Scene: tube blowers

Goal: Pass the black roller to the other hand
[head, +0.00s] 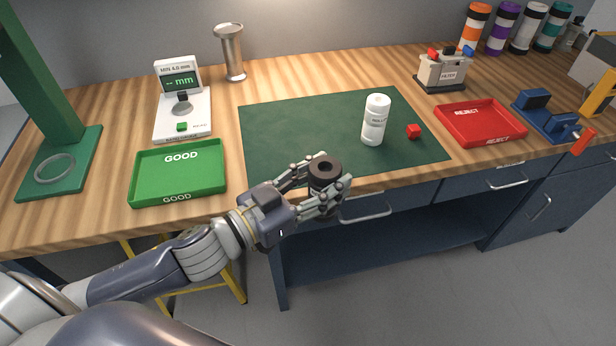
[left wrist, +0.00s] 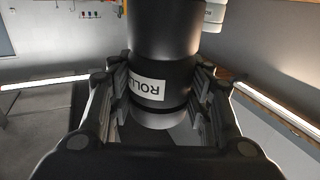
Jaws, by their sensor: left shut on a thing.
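The black roller (head: 325,171) is a dark cylinder with a hole in its top end. My left gripper (head: 322,190) is shut on it and holds it upright near the front edge of the bench. In the left wrist view the roller (left wrist: 165,45) stands between the two fingers of my left gripper (left wrist: 158,100), with a white label partly reading "ROLL" on its side. My right gripper is in neither view.
A green GOOD tray (head: 150,190) is at the left and a red REJECT tray (head: 455,112) at the right. A gauge (head: 195,122) stands behind the green tray.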

